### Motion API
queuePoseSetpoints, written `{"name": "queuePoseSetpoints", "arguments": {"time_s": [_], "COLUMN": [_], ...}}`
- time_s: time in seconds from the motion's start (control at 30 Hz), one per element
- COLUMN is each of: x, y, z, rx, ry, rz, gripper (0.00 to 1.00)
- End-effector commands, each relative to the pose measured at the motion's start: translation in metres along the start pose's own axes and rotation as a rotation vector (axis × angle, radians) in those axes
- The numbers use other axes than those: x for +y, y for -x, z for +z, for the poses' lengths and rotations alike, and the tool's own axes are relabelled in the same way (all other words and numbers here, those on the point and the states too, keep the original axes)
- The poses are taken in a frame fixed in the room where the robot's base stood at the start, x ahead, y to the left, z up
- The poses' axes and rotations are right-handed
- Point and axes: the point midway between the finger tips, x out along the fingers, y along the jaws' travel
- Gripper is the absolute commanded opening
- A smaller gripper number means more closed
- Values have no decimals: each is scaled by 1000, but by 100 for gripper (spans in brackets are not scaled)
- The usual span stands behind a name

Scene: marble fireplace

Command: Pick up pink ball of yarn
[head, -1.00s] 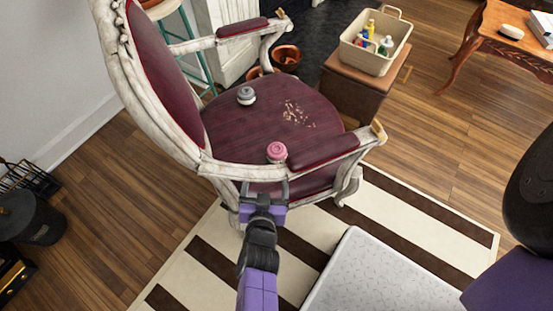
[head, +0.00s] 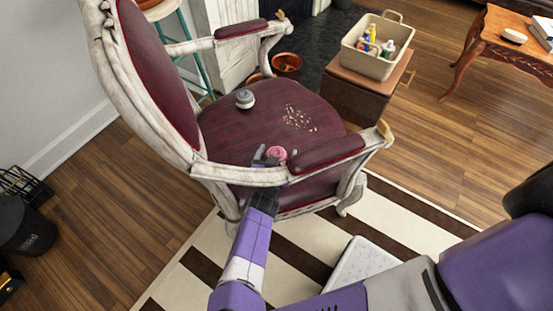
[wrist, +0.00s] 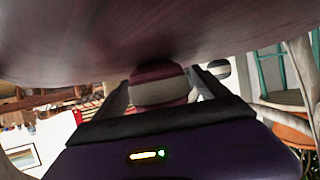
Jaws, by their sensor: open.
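The pink ball of yarn (head: 277,153) sits on the dark red chair seat (head: 235,130), near the close armrest. My gripper (head: 267,157) is open and reaches in over the chair's near side, with its fingertips at the ball. In the wrist view the pink ball (wrist: 158,88) shows ahead, between the two open fingers of my gripper (wrist: 160,95). The picture is turned over there, with the seat (wrist: 90,40) along the top. I cannot tell whether a finger touches the ball. The ball's lower part is partly hidden in the head view.
A grey ball of yarn (head: 244,99) sits farther back on the seat, with pale crumbs (head: 299,119) to its right. The near armrest (head: 330,150) is close to the gripper's right. A beige basket (head: 375,65) of bottles stands on a brown stool (head: 365,100).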

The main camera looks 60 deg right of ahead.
Motion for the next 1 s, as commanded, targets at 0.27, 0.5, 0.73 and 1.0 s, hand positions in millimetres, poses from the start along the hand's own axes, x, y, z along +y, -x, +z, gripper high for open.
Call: {"name": "queuePoseSetpoints", "arguments": {"time_s": [0.27,0.5,0.73,1.0], "x": [0,0,0,0], "y": [-12,-12,-12,-10], "z": [0,0,0,-3], "rx": [0,0,1,1], "ry": [0,0,0,-1], "rz": [0,0,0,0], "gripper": [84,57,18,17]}}
